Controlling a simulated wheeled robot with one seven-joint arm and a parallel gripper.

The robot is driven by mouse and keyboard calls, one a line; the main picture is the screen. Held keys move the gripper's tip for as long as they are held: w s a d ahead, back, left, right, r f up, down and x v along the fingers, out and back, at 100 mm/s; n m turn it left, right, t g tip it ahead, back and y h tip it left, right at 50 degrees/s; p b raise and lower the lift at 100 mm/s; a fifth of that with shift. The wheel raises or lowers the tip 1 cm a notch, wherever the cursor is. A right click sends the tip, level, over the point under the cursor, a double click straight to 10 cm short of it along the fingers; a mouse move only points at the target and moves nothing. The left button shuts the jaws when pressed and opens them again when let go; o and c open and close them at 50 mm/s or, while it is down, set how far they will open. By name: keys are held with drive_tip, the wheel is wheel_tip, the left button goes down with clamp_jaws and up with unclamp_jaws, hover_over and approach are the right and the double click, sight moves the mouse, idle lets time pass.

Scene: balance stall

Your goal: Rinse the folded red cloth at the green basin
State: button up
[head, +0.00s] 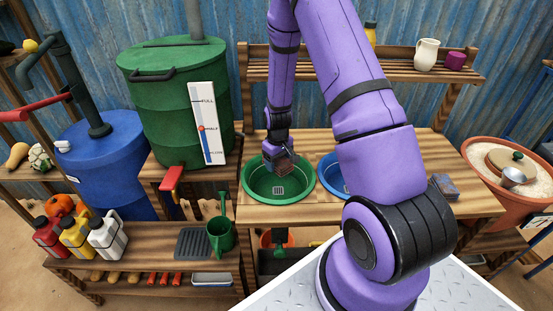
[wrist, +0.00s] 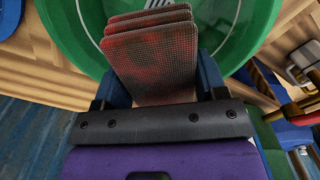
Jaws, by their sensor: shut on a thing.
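The folded red cloth (wrist: 155,62) is a layered stack, dull red with grey patches, and fills the space between my gripper's fingers in the wrist view. My gripper (head: 281,155) is shut on it, over the rear part of the green basin (head: 250,193) in the head view. The cloth also shows there as a small dark brownish piece (head: 285,165). The green basin's rim also shows in the wrist view (wrist: 62,40), beyond the cloth. I cannot tell whether the cloth touches the basin. No water is clearly visible in it.
A blue basin (head: 330,174) sits to the right, partly behind my arm. A green barrel (head: 160,105) with a level gauge and red tap (head: 171,178) stands at left. A green watering can (head: 220,237) stands below. A small grey-blue stack (head: 444,187) lies on the counter's right.

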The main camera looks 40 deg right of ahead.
drive_tip(key=shift+d+f, duration=0.1)
drive_tip(key=shift+f, duration=5.55)
drive_tip(key=shift+r, duration=5.85)
drive_tip(key=shift+r, duration=2)
